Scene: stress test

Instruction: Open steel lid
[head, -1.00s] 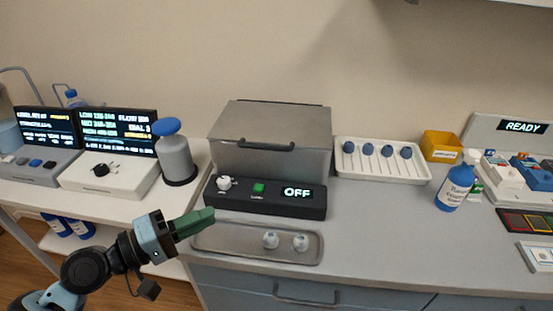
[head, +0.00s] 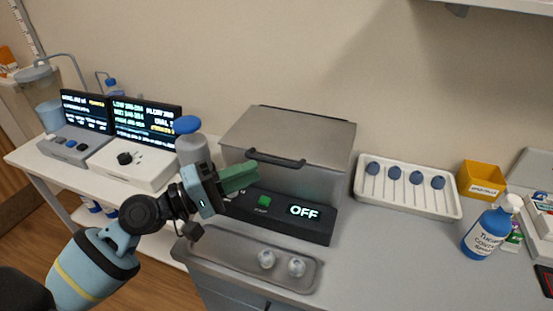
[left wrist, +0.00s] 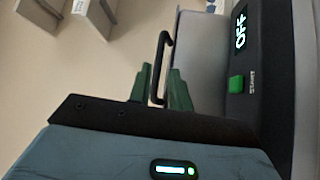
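The steel lid (head: 300,132) lies shut on a box-shaped steel bath, with a dark bar handle (head: 277,161) along its front edge. My left gripper (head: 250,172) has green fingers and is at the left end of the handle, in front of the lid. In the left wrist view the fingers (left wrist: 162,85) are apart, and the dark handle (left wrist: 163,60) shows in the gap between them. I cannot tell whether the fingers reach around the bar. The control panel (head: 285,215) below has a green button and reads OFF. My right gripper is not in view.
A steel tray (head: 215,257) with two round pale items lies in front of the panel. A white rack (head: 408,202) with several blue-capped items is to the right, near a yellow bin (head: 481,179) and a blue spray bottle (head: 488,233). A blue-topped grey canister is behind my left arm.

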